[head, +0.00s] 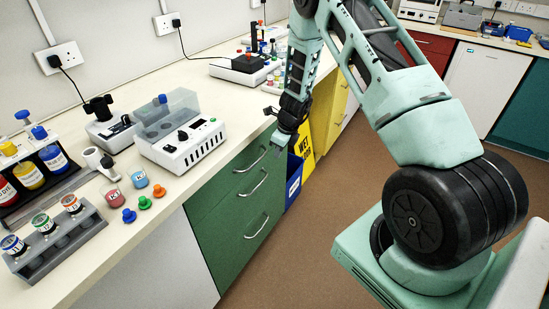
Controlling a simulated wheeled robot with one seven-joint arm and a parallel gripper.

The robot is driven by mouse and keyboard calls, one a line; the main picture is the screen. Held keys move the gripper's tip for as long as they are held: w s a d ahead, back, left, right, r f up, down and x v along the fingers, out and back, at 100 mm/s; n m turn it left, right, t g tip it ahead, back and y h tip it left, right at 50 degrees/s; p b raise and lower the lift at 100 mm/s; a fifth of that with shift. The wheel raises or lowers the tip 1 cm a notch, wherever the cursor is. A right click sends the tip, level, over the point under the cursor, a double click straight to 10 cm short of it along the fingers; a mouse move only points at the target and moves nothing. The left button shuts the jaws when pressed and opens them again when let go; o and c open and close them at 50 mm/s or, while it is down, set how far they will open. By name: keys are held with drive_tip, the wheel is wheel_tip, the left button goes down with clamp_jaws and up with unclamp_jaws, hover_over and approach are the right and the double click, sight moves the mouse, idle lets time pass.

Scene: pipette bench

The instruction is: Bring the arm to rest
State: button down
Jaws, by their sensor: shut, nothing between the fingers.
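My gripper (277,148) hangs at the end of my arm, pointing down, just off the front edge of the bench and in front of the green drawers (245,195). It is small in view. It is shut and holds nothing. My arm reaches from my base at the right, up past the top of the picture and down to the gripper.
The bench (215,105) bears a white water-bath device (185,145), a rack of vials (50,228), colored stoppers (144,203) and a dark-topped device (243,68). A blue bin (294,175) and a yellow sign (306,142) stand beside the drawers. The brown floor (290,240) is clear.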

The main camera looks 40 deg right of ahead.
drive_tip(key=a+v, duration=0.1)
drive_tip(key=v, duration=0.6)
drive_tip(key=s+a+r+n+g+y, duration=0.1)
drive_tip(key=s+a+r+n, duration=0.25)
drive_tip(key=a+n, duration=0.4)
drive_tip(key=s+a+r+n+y, duration=0.1)
drive_tip(key=s+a+r+n, duration=0.3)
drive_tip(key=a, duration=0.6)
drive_tip(key=s+a+r+n+g, duration=0.1)
drive_tip(key=s+a+r+n, duration=0.2)
drive_tip(key=a+r+n, duration=0.4)
drive_tip(key=s+a+r+n+h, duration=0.1)
drive_tip(key=s+a+n, duration=0.1)
drive_tip(key=s+n, duration=0.4)
drive_tip(key=s+a+r+n, duration=0.2)
drive_tip(key=s+a+n, duration=0.1)
drive_tip(key=s+n, duration=0.4)
drive_tip(key=s+a+r+n+h, duration=0.1)
drive_tip(key=s+a+n, duration=0.1)
drive_tip(key=s+n, duration=0.5)
drive_tip(key=shift+s+a+r+g+h, duration=0.25)
drive_tip(key=shift+s+g+h, duration=0.05)
drive_tip(key=shift+s, duration=0.2)
